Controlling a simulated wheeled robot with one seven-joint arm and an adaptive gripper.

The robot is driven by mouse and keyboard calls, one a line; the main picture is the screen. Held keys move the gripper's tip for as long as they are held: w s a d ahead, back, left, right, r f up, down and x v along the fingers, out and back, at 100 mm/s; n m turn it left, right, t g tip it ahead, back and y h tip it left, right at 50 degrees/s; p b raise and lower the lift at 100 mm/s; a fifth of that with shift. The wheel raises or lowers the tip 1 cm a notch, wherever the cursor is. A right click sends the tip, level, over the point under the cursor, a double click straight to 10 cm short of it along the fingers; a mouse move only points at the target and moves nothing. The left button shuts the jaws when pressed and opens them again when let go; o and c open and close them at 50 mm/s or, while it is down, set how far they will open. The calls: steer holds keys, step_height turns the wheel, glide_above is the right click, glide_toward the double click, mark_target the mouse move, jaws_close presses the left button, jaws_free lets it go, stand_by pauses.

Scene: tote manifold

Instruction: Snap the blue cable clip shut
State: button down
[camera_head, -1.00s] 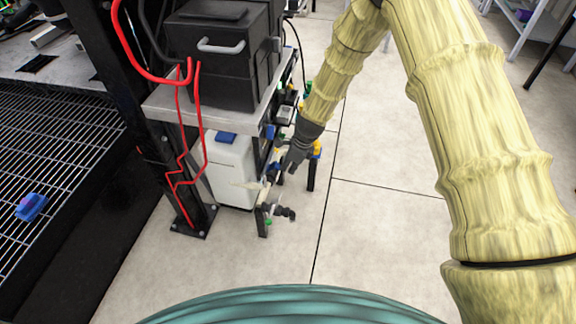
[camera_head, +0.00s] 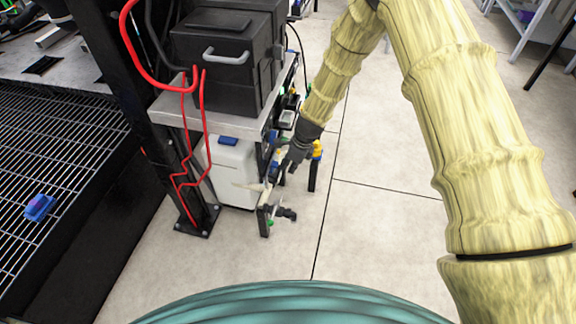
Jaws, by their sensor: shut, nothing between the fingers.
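My gripper (camera_head: 296,157) is shut and empty. It points down at the outer side of the narrow rack (camera_head: 264,219) beside the dark box. Small blue parts (camera_head: 273,164) show on the rack just left of my fingertips; I cannot tell for certain which is the cable clip or whether it stands open. I cannot tell whether the fingers touch them. Another blue piece (camera_head: 39,207) lies on the wire grating at the far left, well away from my gripper.
A black box (camera_head: 215,77) with a grey handle stands on a grey shelf (camera_head: 172,107). A white container (camera_head: 232,172) is below it. Red cables (camera_head: 203,128) hang by a black post. A yellow part (camera_head: 317,150) is close right of my gripper. Floor at right is clear.

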steer(key=shift+r+p, duration=0.4)
steer(key=shift+r, duration=0.2)
steer(key=s+d+p, duration=0.1)
steer(key=d, duration=0.3)
steer(key=a+r, duration=0.3)
steer(key=r, duration=0.6)
steer(key=shift+w+a+r, duration=0.15)
steer(key=shift+w+r, duration=0.05)
steer(key=shift+w, duration=0.2)
steer(key=shift+f, duration=0.1)
